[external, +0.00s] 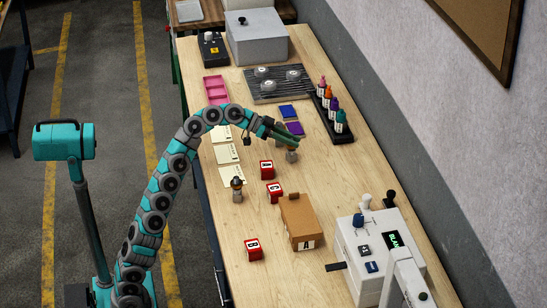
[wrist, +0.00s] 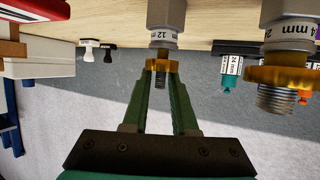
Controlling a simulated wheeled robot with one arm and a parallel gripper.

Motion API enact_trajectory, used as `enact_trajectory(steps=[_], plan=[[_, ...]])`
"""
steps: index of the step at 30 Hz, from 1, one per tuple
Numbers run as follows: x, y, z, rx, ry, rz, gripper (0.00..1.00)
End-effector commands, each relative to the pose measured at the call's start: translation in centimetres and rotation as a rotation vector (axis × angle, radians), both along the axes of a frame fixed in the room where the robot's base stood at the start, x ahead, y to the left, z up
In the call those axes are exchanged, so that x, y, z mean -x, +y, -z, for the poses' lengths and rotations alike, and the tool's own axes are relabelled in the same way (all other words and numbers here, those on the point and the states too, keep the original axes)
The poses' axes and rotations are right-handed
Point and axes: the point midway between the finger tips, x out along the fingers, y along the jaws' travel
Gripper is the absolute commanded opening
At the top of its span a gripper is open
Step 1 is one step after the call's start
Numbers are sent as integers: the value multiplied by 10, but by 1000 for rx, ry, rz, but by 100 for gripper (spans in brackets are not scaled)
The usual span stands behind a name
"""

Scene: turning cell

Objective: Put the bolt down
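In the wrist view, my gripper (wrist: 161,75) has its green fingers against both sides of the amber ring of a grey bolt (wrist: 162,38) labelled 12 mm. In the external view, my gripper (external: 290,140) is over the wooden table, with the grey bolt (external: 292,156) at its fingertips. Whether the bolt touches the table cannot be told. A larger bolt (wrist: 282,72) labelled 24 mm, with an amber ring, is on the right of the wrist view, apart from the fingers. Another bolt-like piece (external: 237,188) stands on the table to the left.
White cards (external: 228,155) lie along the table's left edge. Red lettered blocks (external: 266,170) and a cardboard box (external: 298,222) are nearer the camera. A bottle rack (external: 333,117), a purple pad (external: 295,128) and a grooved tray (external: 255,89) are behind. A white machine (external: 370,240) stands front right.

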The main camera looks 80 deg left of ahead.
Motion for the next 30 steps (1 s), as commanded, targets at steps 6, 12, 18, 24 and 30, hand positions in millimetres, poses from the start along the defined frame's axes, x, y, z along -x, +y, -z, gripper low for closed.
enact_trajectory(steps=[6,12,18,24,30], plan=[[0,0,0,0,0,0,44],[0,0,-1,0,0,0,44],[7,4,-7,0,-2,-1,44],[34,15,-19,1,-3,-1,44],[69,30,-36,-1,-6,-2,44]])
